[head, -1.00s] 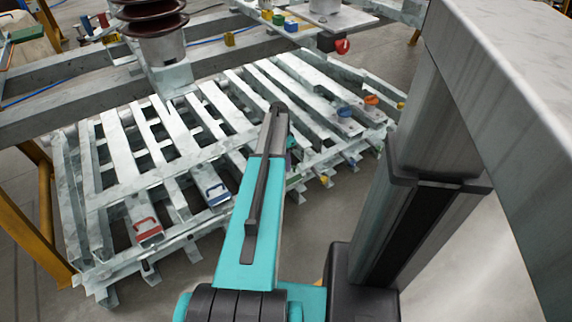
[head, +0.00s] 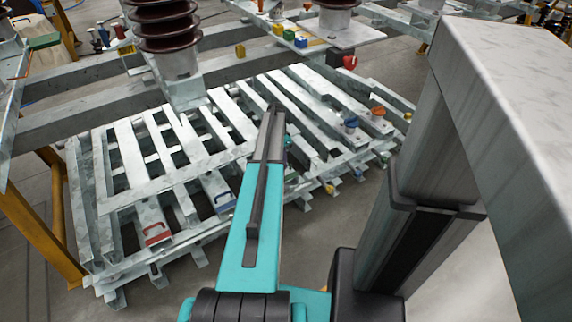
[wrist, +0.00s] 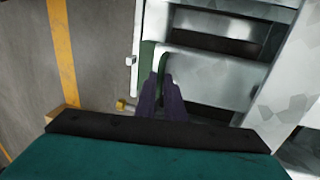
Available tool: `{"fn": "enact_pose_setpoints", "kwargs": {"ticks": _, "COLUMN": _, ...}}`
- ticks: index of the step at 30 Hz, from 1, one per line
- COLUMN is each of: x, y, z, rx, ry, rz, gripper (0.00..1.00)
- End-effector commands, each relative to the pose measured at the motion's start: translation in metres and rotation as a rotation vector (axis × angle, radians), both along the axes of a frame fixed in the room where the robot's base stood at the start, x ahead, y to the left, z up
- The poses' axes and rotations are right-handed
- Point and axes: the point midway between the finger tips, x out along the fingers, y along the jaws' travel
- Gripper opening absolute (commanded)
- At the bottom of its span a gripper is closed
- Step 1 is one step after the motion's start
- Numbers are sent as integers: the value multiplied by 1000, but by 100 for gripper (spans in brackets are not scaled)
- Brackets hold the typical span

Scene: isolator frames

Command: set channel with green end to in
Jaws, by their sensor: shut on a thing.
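The channel with the green end (wrist: 147,62) shows in the wrist view as a pale metal bar (wrist: 205,72) running right from a green end plate. A dark green handle (wrist: 162,66) stands on that end. My gripper (wrist: 161,82) is shut on the green handle, its dark fingers reaching up from the bottom of the view. In the head view my arm covers most of this place. How far this channel sits in the rack (head: 150,190) cannot be told.
Orange (head: 378,112) and blue (head: 351,123) parts sit to the right. A brown ribbed insulator (head: 165,25) stands behind the rack. In the wrist view, open floor (wrist: 100,60) lies left.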

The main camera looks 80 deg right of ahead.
Motion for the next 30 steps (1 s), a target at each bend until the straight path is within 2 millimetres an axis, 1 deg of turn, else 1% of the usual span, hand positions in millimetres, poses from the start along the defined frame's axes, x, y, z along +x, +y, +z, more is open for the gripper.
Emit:
{"fn": "enact_pose_setpoints", "kwargs": {"ticks": 1, "x": 6, "y": -6, "z": 2, "rx": -9, "ry": -5, "rz": 3, "gripper": 0}}
{"fn": "enact_pose_setpoints", "kwargs": {"ticks": 12, "x": 9, "y": -8, "z": 1, "rx": -10, "ry": -7, "rz": 2, "gripper": 0}}
{"fn": "enact_pose_setpoints", "kwargs": {"ticks": 13, "x": 9, "y": -8, "z": 1, "rx": -11, "ry": -8, "rz": 2, "gripper": 12}}
{"fn": "enact_pose_setpoints", "kwargs": {"ticks": 15, "x": 9, "y": -8, "z": 1, "rx": -9, "ry": -6, "rz": 2, "gripper": 24}}
{"fn": "enact_pose_setpoints", "kwargs": {"ticks": 16, "x": 9, "y": -7, "z": 1, "rx": -9, "ry": -6, "rz": 2, "gripper": 28}}
{"fn": "enact_pose_setpoints", "kwargs": {"ticks": 25, "x": 6, "y": -6, "z": 1, "rx": -5, "ry": -2, "rz": 1, "gripper": 28}}
{"fn": "enact_pose_setpoints", "kwargs": {"ticks": 30, "x": 6, "y": -6, "z": 7, "rx": -4, "ry": -1, "rz": 1, "gripper": 28}}
